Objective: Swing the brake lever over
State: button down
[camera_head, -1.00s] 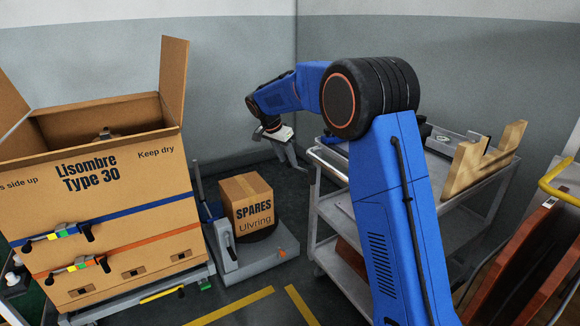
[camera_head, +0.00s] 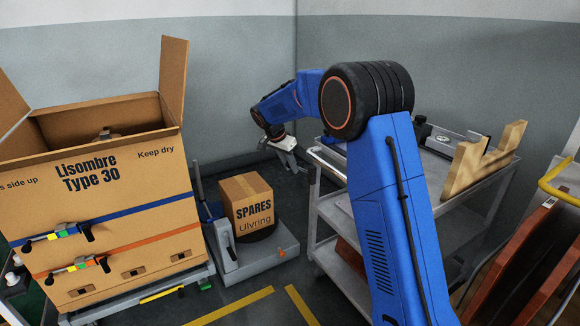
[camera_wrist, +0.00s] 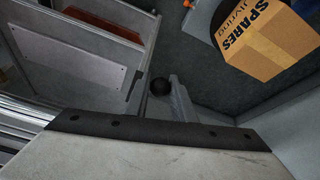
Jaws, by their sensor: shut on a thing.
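In the wrist view a round black knob (camera_wrist: 159,86), which looks like the end of the brake lever, sits between the two fingers of my gripper (camera_wrist: 160,102). My gripper is shut on it. The lever's shaft below the knob cannot be made out. In the head view my gripper (camera_head: 291,160) points down beside the left end of the grey shelf trolley (camera_head: 330,163). The lever cannot be told apart there, being small and close to the fingers.
A SPARES carton (camera_head: 247,201) stands on a low grey platform (camera_head: 262,262) left of the trolley. A large open Lisombre carton (camera_head: 110,215) stands at the far left. A wooden cradle (camera_head: 483,160) is on the trolley top. Dark floor lies between platform and trolley.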

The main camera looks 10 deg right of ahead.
jog(key=shift+a+f, duration=0.1)
jog(key=shift+s+a+f+t+h, duration=0.15)
jog(key=shift+a+f+t+h, duration=0.2)
jog(key=shift+f+h, duration=0.3)
notch_tip(320, 180, down, 11)
jog(key=t+h, duration=0.3)
jog(key=h, duration=0.7)
jog(key=shift+d+n+t, duration=0.3)
jog(key=shift+d+t, duration=0.05)
jog(key=shift+d, duration=0.1)
jog(key=shift+w+f+h, duration=0.2)
jog(key=shift+h, duration=0.05)
jog(key=c, duration=1.5)
grip_release()
